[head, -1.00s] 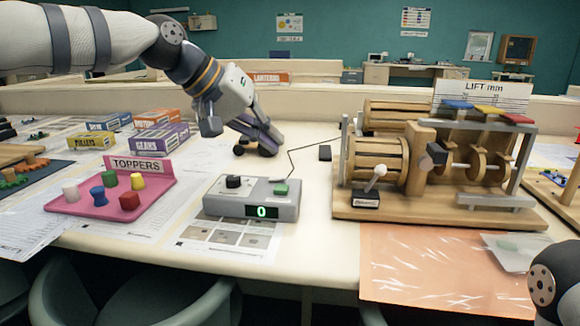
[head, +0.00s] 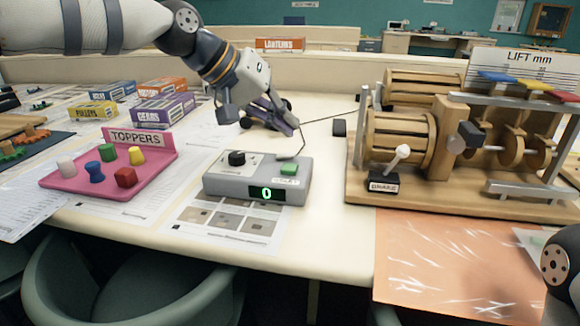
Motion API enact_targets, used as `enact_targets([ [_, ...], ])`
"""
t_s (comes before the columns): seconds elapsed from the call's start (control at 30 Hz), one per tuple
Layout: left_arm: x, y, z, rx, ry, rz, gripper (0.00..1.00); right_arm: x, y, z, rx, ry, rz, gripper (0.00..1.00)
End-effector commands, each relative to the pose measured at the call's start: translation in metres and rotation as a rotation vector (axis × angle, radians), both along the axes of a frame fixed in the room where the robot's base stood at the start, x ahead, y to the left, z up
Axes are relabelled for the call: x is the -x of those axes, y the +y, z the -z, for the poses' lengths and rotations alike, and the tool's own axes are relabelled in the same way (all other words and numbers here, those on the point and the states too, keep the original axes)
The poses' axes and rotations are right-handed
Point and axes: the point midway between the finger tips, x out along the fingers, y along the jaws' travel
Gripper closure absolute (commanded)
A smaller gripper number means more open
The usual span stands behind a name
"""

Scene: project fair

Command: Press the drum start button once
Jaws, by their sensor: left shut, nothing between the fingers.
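The grey control box (head: 232,187) stands on the table in the middle of the head view. It has a green button (head: 289,169) on its top right, a black knob (head: 237,158) on its top left and a display (head: 268,193) showing a green 0. The green button looks raised and uncovered. My left gripper (head: 292,128) is shut and empty, pointing down behind the box, with its tips above and apart from the button. My right gripper is out of view; only part of my right arm shows at the lower right.
The wooden drum machine (head: 440,195) with a brake lever (head: 396,160) stands to the right. A pink toppers tray (head: 75,180) and several small boxes (head: 162,110) are at left. A printed sheet (head: 217,226) lies under the box. Chairs stand at the front edge.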

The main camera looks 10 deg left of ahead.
Motion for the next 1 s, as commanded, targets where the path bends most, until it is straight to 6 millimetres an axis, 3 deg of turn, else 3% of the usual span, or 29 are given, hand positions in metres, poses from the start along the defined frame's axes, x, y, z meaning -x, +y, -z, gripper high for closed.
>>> enact_targets([
  [0.03, -0.001, 0.000, 0.014, 0.000, 0.010, 0.001, 1.00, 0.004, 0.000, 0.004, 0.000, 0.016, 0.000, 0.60],
  [0.1, -0.001, 0.000, 0.024, 0.001, 0.009, 0.001, 1.00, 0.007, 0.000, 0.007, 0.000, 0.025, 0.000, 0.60],
  [0.33, 0.000, 0.000, 0.042, 0.000, 0.002, 0.001, 1.00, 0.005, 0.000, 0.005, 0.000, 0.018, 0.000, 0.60],
  [1.0, 0.000, 0.000, 0.047, 0.001, 0.001, 0.000, 1.00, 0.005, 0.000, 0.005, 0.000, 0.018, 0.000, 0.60],
])
